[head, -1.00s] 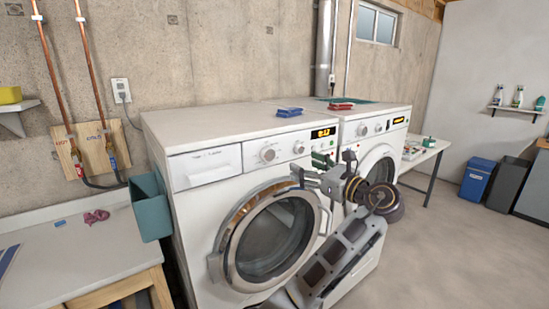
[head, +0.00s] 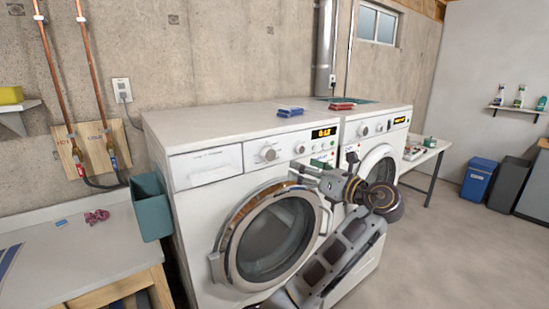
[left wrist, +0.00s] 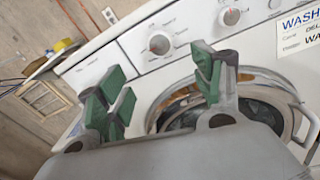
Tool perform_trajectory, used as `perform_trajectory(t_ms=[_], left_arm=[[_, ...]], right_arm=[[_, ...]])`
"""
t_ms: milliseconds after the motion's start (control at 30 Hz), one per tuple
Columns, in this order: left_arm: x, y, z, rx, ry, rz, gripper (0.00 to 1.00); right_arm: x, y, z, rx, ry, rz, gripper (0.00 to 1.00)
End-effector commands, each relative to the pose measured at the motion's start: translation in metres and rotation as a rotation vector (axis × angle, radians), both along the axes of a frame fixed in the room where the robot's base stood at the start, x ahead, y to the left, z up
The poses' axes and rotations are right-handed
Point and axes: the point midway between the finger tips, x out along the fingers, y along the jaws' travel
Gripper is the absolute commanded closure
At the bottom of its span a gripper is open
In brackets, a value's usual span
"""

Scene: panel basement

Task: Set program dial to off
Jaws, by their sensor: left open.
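Two round white dials with red marks sit on the left washing machine's front panel: a larger left dial (head: 268,154) and a smaller right dial (head: 299,148). Both also show in the left wrist view, the left dial (left wrist: 160,43) and the right dial (left wrist: 229,16). Their labels are too small to read, so I cannot tell which is the program dial. My left gripper (head: 309,168) is open and empty, just below the panel. In the left wrist view its green-padded fingers (left wrist: 165,88) are spread wide below the dials, touching neither. My right gripper is not in view.
The left washer's round door (head: 268,240) is below the gripper. A lit display (head: 324,133) is right of the dials. A second machine (head: 376,135) stands to the right. A teal bin (head: 151,205) hangs at the left side. Blue and red items lie on top.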

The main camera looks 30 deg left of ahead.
Motion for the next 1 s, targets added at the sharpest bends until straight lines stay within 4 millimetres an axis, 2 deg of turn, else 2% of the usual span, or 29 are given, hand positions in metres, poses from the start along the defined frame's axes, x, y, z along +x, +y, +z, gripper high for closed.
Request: perform_trajectory(t_ms=[267,1000], left_arm=[[0.006,0.020,0.000,0.001,0.000,0.001,0.33],[0.035,0.111,0.000,0.002,0.001,0.002,0.33]], right_arm=[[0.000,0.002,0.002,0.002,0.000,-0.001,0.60],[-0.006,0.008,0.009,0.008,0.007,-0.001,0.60]])
